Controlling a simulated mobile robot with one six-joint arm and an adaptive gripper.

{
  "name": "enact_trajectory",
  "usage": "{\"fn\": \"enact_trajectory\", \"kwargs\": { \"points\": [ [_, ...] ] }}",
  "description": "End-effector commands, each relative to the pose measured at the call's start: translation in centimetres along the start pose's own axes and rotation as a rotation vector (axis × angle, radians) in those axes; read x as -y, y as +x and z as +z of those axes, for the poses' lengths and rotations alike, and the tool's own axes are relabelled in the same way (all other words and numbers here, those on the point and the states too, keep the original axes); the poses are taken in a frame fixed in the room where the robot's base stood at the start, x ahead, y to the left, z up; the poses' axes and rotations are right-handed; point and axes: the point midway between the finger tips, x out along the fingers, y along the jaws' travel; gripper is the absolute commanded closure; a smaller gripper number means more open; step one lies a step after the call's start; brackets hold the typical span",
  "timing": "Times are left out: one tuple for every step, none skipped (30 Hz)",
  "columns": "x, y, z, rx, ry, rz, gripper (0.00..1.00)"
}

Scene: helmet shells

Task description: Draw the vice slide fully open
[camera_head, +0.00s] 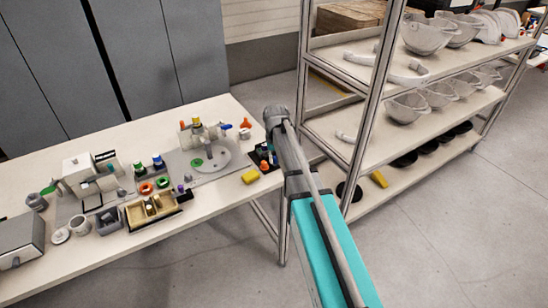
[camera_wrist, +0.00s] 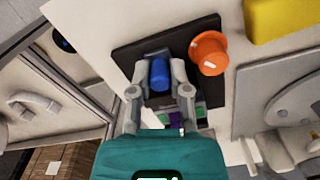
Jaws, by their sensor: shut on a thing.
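In the wrist view my gripper (camera_wrist: 160,80) is shut on an upright blue handle (camera_wrist: 160,72), one finger on each side of it. The blue handle stands over a black base plate (camera_wrist: 128,50) near the table edge; I take it for the handle of the vice slide. Green and purple parts (camera_wrist: 174,117) show just below the fingers, partly hidden by my gripper. An orange knob (camera_wrist: 208,52) stands on the same plate, right of my gripper. In the head view the plate (camera_head: 275,165) is at the table's right end, and my arm hides the gripper. How far the slide is drawn cannot be told.
A yellow block (camera_head: 250,176) lies beside the plate. A grey board with a round disc (camera_head: 215,154) and several small parts is to its left. A shelf rack (camera_head: 372,105) with helmet shells stands close on the right. The floor in front is clear.

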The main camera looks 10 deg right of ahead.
Motion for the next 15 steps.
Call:
{"fn": "enact_trajectory", "kwargs": {
  "points": [
    [-0.13,0.06,0.46,0.010,0.001,0.003,1.00],
    [-0.13,0.06,0.48,0.011,0.001,0.003,1.00],
    [-0.14,0.06,0.51,0.011,0.001,0.004,1.00],
    [-0.15,0.06,0.54,0.012,0.001,0.004,0.74],
    [-0.15,0.07,0.57,0.013,0.001,0.004,0.69],
    [-0.15,0.07,0.57,0.012,0.001,0.004,0.61],
    [-0.14,0.07,0.55,0.012,0.001,0.004,0.56],
    [-0.14,0.06,0.53,0.011,0.001,0.004,0.50],
    [-0.13,0.06,0.49,0.011,0.001,0.003,0.43],
    [-0.12,0.06,0.46,0.010,0.001,0.003,0.41],
    [-0.11,0.06,0.45,0.010,0.001,0.003,0.41],
    [-0.10,0.05,0.42,0.009,0.000,0.003,0.41],
    [-0.10,0.05,0.40,0.009,0.000,0.003,0.41],
    [-0.09,0.05,0.39,0.009,0.000,0.003,0.41],
    [-0.09,0.05,0.37,0.008,0.000,0.003,0.41]
  ]
}}
